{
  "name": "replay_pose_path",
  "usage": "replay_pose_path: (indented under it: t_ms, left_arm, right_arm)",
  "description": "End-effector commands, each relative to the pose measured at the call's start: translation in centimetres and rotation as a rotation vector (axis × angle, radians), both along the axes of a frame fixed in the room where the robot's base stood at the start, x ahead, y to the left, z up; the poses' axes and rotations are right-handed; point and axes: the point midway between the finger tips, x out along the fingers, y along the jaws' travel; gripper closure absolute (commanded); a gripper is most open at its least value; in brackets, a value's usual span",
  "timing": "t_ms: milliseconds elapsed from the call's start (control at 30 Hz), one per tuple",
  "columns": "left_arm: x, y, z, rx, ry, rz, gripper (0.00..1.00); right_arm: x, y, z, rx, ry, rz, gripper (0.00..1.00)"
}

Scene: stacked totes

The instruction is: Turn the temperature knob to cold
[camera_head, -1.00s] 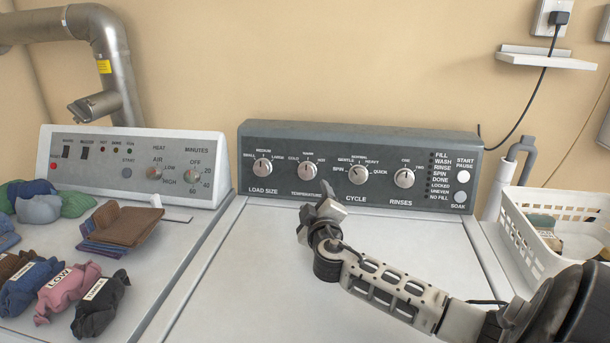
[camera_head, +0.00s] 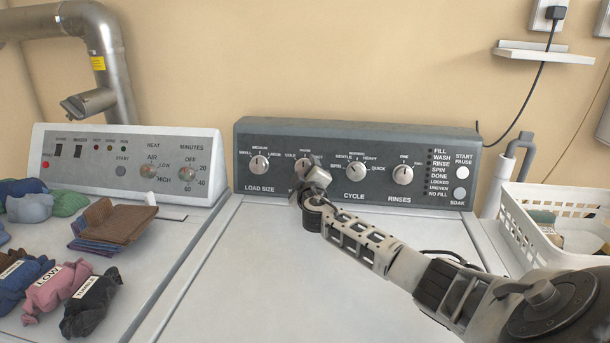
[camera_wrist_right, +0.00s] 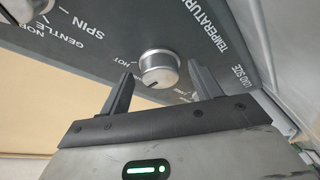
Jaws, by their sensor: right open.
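The temperature knob (camera_head: 300,167) is on the washer's dark control panel (camera_head: 345,134), second from the left. In the head view my right gripper (camera_head: 309,172) is in front of it and hides part of it and its label. In the right wrist view the round silver knob (camera_wrist_right: 157,68) shows near the tips of the two dark fingers of my right gripper (camera_wrist_right: 160,72). The fingers are apart, one on each side of the knob, with gaps visible. The "HOT" and "TEMPERATURE" labels show near the knob. The knob's pointer is hard to read. My left gripper is out of view.
The load size knob (camera_head: 259,165) is to the left, and the cycle knob (camera_head: 356,169) and rinses knob (camera_head: 403,175) are to the right. The washer lid (camera_head: 260,270) is clear. Folded cloths (camera_head: 112,222) lie on the dryer; a white basket (camera_head: 560,205) stands right.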

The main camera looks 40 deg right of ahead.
Motion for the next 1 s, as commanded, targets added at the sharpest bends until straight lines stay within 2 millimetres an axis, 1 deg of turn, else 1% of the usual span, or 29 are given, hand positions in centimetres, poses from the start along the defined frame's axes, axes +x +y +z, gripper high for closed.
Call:
replay_pose_path:
  t_ms: [33,67,100,167,200,567,800,1000]
  left_arm:
    - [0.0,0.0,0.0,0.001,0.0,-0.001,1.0]
    - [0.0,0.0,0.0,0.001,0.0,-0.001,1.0]
    - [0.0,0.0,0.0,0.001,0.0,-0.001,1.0]
    - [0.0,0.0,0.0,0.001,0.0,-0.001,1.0]
    - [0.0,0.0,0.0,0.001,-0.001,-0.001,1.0]
    - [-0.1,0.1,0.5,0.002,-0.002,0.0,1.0]
    - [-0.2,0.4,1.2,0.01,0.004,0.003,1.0]
    - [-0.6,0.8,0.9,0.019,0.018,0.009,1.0]
  right_arm:
    - [0.0,0.0,0.0,0.0,0.0,0.0,0.39]
    - [0.0,0.0,0.0,0.0,0.0,0.0,0.48]
    - [0.0,0.0,0.0,0.0,0.0,0.0,0.59]
    - [0.0,0.0,0.0,0.0,0.0,0.0,0.75]
    - [0.0,0.0,0.0,0.0,0.0,0.0,0.81]
    - [-0.1,0.0,0.2,-0.029,0.034,0.012,0.81]
    - [-0.1,-0.2,0.5,-0.116,0.142,0.049,0.81]
    - [-0.1,-0.2,0.6,-0.221,0.273,0.095,0.81]
